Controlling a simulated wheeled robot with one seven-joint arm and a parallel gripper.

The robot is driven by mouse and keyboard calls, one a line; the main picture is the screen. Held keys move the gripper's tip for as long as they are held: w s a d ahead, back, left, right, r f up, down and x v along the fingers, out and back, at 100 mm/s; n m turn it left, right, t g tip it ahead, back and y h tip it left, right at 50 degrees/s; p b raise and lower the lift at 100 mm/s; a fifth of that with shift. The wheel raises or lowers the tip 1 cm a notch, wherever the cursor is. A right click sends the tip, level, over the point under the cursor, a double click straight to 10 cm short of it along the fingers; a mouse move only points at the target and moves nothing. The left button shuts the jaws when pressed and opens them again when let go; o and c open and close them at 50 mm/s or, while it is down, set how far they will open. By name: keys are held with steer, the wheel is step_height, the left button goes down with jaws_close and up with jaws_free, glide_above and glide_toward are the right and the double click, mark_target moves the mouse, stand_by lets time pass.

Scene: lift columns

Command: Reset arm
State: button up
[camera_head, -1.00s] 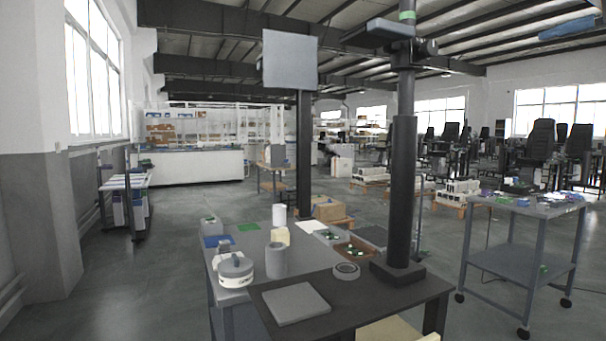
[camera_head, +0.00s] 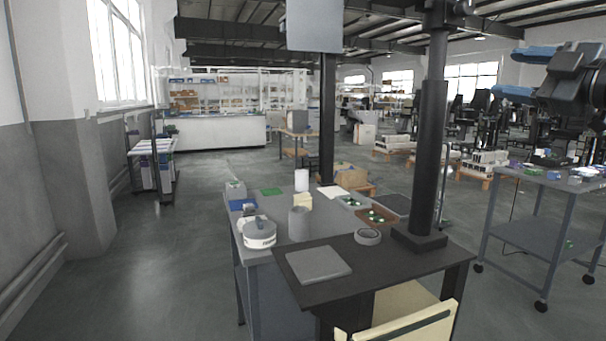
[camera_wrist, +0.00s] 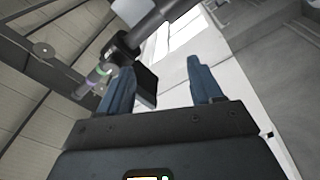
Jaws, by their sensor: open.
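My gripper (camera_head: 507,71) is at the upper right of the head view, raised in the air with its blue fingers pointing left. It is above the height of the tables and well to the right of the black column. In the wrist view my gripper (camera_wrist: 160,78) shows two blue fingers spread wide apart, with nothing held between them. Behind them are the ceiling, a window and a dark column-like part. Most of my arm is outside the head view.
A black column (camera_head: 430,150) stands on a dark table (camera_head: 385,265) with a grey slab (camera_head: 318,264). A grey bench (camera_head: 265,225) behind holds a round white device (camera_head: 259,235) and a grey cylinder (camera_head: 299,223). A grey trolley (camera_head: 540,240) stands right, below my gripper. Open floor lies left.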

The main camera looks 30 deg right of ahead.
steer(key=w+a+f+m+g+h, duration=0.1)
steer(key=w+a+f+m, duration=0.3)
steer(key=f, duration=0.6)
steer(key=a+f+m+p, duration=0.1)
steer(key=a+f+m, duration=0.2)
steer(key=a+f, duration=0.45)
steer(key=w+a+f+m+g+h, duration=0.1)
steer(key=w+a+f+m, duration=0.2)
steer(key=f, duration=0.8)
steer(key=s+a+f+m+g+y+p, duration=0.2)
steer(key=s+a+f, duration=1.2)
steer(key=s+a, duration=0.3)
steer(key=s+a+r+n+y, duration=0.1)
steer(key=s+a, duration=0.3)
steer(key=s, duration=0.3)
steer(key=s+a+r+n+y, duration=0.1)
steer(key=s+a, duration=0.3)
steer(key=s, duration=0.4)
steer(key=shift+s+y, duration=0.25)
steer(key=shift+y, duration=0.45)
